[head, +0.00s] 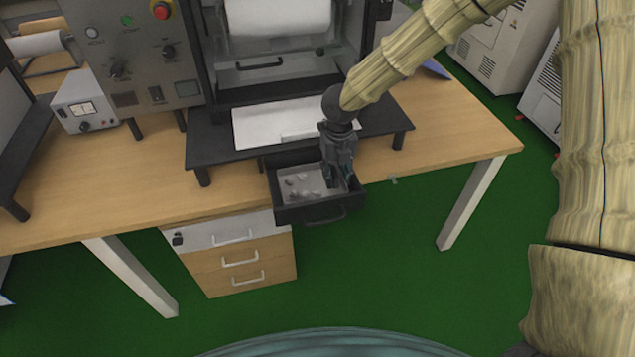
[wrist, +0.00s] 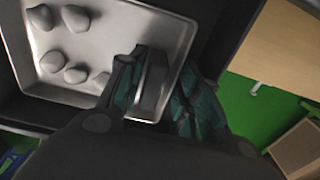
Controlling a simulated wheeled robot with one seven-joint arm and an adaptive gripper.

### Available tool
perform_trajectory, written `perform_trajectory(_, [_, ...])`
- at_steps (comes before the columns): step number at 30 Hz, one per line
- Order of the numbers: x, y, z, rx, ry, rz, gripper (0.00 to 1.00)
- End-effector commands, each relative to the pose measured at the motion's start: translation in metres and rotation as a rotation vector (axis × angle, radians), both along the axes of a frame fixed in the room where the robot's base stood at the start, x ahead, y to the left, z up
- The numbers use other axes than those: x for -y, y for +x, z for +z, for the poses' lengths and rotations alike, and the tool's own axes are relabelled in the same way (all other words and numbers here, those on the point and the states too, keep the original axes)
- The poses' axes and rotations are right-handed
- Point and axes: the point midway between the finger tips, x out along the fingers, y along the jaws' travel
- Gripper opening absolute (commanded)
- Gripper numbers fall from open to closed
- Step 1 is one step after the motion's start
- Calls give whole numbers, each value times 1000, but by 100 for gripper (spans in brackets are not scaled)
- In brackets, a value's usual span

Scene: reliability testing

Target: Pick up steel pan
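The steel pan (head: 310,172) is a shallow grey metal tray holding several small grey stones. It sits inside a pulled-out black drawer (head: 302,213) below the machine's black stand. In the wrist view the pan (wrist: 112,28) fills the upper left. My gripper (head: 340,180) reaches down over the pan's right side. In the wrist view the gripper (wrist: 162,88) has its fingers apart, one over the inside of the pan and one beyond its rim, with the pan's edge between them. Contact with the rim cannot be made out.
The black stand (head: 222,147) with a white plate (head: 270,124) stands behind the drawer on a wooden table (head: 440,140). A control box (head: 130,60) stands at the left. A drawer cabinet (head: 240,262) is under the table. Green floor (head: 390,290) is clear in front.

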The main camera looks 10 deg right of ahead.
Motion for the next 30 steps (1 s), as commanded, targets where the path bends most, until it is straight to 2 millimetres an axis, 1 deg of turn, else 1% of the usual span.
perform_trajectory(3, [0, 0, -4, -1, 0, 0, 34])
perform_trajectory(8, [0, 0, -4, 0, 0, 0, 34])
perform_trajectory(9, [0, 0, -4, 0, 0, 0, 32])
perform_trajectory(14, [0, 0, -4, 0, 0, 0, 3])
perform_trajectory(15, [0, 0, -4, 0, 0, 0, 0])
perform_trajectory(23, [0, 0, -1, 1, 0, 0, 0])
perform_trajectory(26, [0, 1, 7, 3, 1, 0, 0])
perform_trajectory(30, [0, 1, 27, 3, 1, -1, 0])
